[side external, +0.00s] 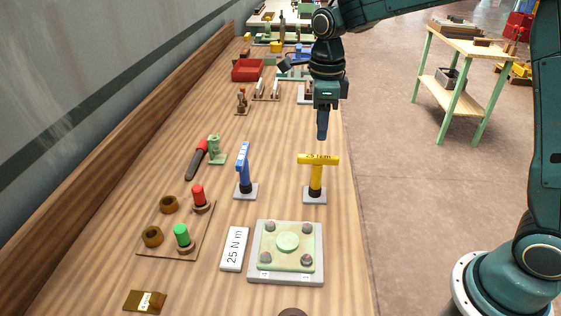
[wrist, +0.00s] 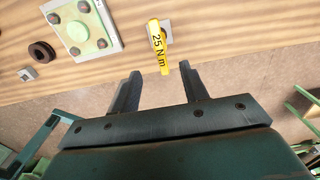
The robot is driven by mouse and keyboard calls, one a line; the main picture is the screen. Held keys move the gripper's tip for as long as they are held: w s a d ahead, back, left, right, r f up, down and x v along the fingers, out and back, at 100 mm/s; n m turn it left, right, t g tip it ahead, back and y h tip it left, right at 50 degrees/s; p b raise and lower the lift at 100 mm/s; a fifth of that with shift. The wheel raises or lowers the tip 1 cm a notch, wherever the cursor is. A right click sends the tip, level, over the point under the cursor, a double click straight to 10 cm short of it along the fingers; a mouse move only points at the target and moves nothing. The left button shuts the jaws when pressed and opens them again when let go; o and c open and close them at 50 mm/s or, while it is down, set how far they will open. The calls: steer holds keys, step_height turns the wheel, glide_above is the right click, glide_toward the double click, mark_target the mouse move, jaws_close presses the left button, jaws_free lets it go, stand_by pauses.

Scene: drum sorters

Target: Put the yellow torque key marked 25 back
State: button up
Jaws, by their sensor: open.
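The yellow torque key (side external: 317,160) marked 25 N m stands upright in a small grey base (side external: 322,199) near the bench's right edge. Its T-shaped handle is on top. My gripper (side external: 322,137) is above the key, pointing down and apart from it. In the wrist view the gripper (wrist: 160,70) is open and empty, and the yellow key (wrist: 158,45) shows just beyond the gap between the fingertips. A blue key (side external: 243,165) stands in a similar base to the left.
A white card reading 25 N m (side external: 234,249) and a grey plate with a green top (side external: 254,268) lie nearer the camera. A board with red and green pegs (side external: 166,229) is at left. A red-handled tool (side external: 197,158) leans on a green holder (side external: 216,150).

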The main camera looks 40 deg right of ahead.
steer(key=s+d+r+n+t, duration=0.25)
steer(key=s+r+n, duration=0.55)
steer(key=s+n, duration=0.5)
steer(key=s+f+n+t, duration=0.1)
steer(key=s+n+t, duration=0.2)
steer(key=s+n, duration=1)
steer(key=shift+d+n, duration=0.15)
steer(key=shift+n, duration=0.35)
stand_by(0.5)
